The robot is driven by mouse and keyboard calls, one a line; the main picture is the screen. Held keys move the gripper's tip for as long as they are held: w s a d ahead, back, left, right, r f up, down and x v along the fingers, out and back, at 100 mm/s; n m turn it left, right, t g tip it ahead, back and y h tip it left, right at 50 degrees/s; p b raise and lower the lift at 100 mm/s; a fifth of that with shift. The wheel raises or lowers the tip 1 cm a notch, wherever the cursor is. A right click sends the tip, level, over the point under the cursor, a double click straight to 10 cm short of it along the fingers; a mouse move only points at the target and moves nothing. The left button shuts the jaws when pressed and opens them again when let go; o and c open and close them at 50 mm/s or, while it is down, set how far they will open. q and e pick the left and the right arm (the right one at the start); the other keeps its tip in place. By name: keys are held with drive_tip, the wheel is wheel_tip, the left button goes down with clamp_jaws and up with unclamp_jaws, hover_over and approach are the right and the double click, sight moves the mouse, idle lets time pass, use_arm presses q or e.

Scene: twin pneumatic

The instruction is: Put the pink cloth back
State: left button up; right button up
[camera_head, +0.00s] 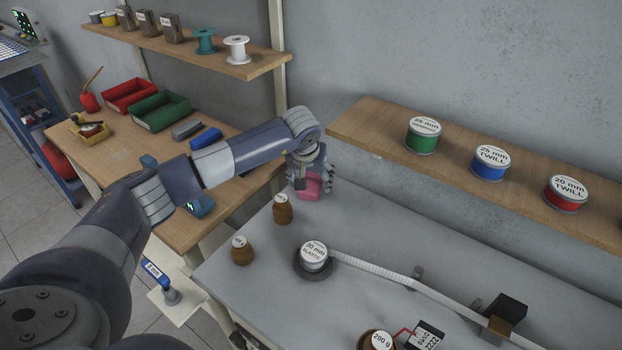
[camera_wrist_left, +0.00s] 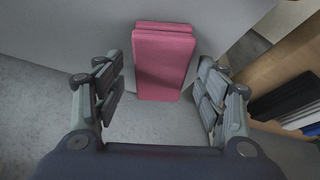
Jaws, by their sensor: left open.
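The pink cloth (camera_head: 311,184) is a folded block at the back left corner of the grey bench, close to the wall. In the left wrist view the pink cloth (camera_wrist_left: 163,62) lies ahead of and between the spread fingers. My left gripper (camera_head: 312,172) is over the cloth, its fingers partly hiding it. In the left wrist view my left gripper (camera_wrist_left: 160,92) is open and empty, with a gap visible on each side of the cloth. My right gripper is not in view.
Two brown jars (camera_head: 283,209) (camera_head: 242,251) stand near the bench's left edge. A reel of elastic (camera_head: 314,256) sits right of them, with a white strip running right. A wooden shelf (camera_head: 470,172) with spools overhangs the back. A wooden table (camera_head: 125,160) with bins stands left.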

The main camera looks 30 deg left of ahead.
use_arm(q)
drive_tip(key=b+v, duration=0.2)
drive_tip(key=v, duration=0.9)
drive_tip(key=shift+r, duration=0.35)
drive_tip(key=shift+s, duration=0.15)
drive_tip(key=shift+s+f, duration=0.1)
